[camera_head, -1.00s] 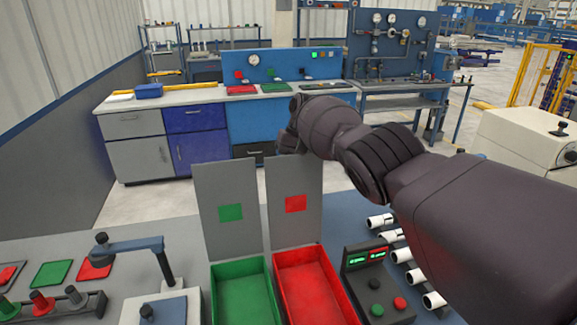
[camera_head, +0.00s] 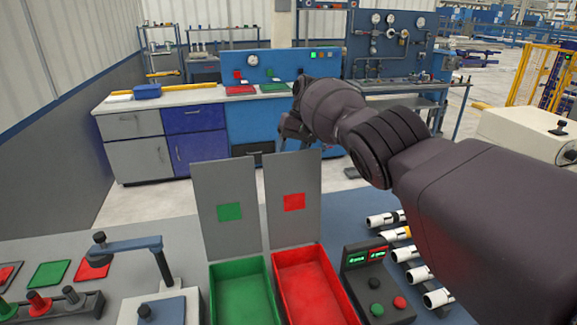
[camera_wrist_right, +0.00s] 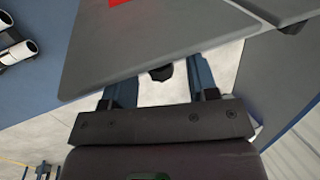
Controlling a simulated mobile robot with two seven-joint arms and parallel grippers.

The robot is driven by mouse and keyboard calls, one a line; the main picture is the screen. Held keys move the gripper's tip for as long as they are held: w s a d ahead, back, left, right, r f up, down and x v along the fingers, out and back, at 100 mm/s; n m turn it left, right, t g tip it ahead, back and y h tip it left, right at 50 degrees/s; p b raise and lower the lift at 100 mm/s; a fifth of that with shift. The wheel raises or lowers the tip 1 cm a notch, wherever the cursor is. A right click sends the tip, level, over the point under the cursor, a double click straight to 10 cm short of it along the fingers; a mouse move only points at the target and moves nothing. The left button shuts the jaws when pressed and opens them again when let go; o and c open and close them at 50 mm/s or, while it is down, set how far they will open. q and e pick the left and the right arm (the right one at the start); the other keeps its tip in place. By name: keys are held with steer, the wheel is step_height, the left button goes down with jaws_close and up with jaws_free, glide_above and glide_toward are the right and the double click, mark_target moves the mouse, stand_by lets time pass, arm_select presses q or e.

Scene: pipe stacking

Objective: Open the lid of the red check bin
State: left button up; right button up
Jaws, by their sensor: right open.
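The red check bin (camera_head: 308,288) is an open-topped red tray at the lower middle of the head view. Its grey lid (camera_head: 293,228), marked with a red square, stands raised at the bin's far edge. My right gripper (camera_head: 291,138) is behind the lid's upper edge in the head view, partly hidden by my own wrist. In the right wrist view, the lid (camera_wrist_right: 165,35) lies just ahead of the gripper (camera_wrist_right: 162,84). The two fingers are apart, with a dark knob (camera_wrist_right: 161,72) on the lid's edge between them. My left gripper is out of view.
The green bin (camera_head: 243,295) with its own raised lid (camera_head: 227,190) stands directly to the left. A control box (camera_head: 372,278) stands to the right, with several white pipes (camera_head: 405,253) beyond it. A clamp-like stand (camera_head: 130,244) is at the left.

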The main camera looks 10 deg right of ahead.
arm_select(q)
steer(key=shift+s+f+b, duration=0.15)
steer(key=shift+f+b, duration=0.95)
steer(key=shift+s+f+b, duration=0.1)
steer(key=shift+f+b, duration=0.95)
arm_select(e)
steer(key=v, duration=0.6)
steer(key=shift+d+r, duration=0.2)
steer(key=shift+r, duration=0.1)
steer(key=shift+s+f, duration=0.15)
